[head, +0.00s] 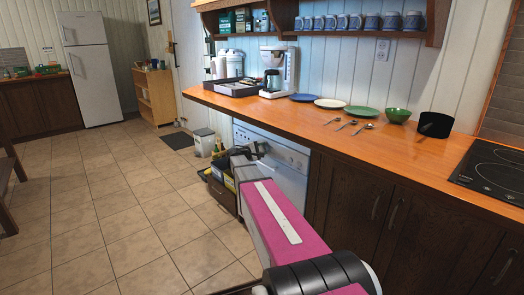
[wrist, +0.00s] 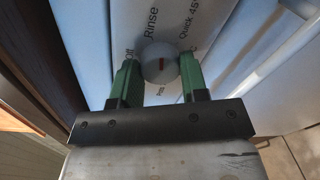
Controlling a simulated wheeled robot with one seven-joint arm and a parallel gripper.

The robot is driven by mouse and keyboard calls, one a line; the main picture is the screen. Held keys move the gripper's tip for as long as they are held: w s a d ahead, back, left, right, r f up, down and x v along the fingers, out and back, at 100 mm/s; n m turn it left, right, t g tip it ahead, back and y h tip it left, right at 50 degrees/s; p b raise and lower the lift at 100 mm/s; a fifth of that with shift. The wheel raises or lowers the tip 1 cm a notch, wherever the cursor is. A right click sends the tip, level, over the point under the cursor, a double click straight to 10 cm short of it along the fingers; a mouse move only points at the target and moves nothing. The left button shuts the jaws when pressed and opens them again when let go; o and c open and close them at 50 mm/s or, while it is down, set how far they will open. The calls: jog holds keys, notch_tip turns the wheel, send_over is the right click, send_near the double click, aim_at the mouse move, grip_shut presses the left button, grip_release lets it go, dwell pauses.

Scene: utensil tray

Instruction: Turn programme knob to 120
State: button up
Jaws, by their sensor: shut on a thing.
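In the head view my gripper (head: 259,150) is at the upper front of the white dishwasher (head: 290,181). The knob is hidden there by my arm. I cannot read a 120 mark.
The orange worktop (head: 300,115) runs above the dishwasher, with plates, spoons, a green bowl (head: 397,115) and a black pot (head: 435,125) on it. Tiled floor on the left is clear.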

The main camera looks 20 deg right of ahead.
jog(key=m, duration=0.4)
jog(key=shift+t, duration=0.3)
jog(key=shift+s+f+m, duration=0.1)
jog(key=shift+m, duration=1.8)
jog(key=o, duration=0.9)
jog(key=v, duration=1)
jog(key=shift+s+a, duration=0.2)
jog(key=shift+a, duration=0.15)
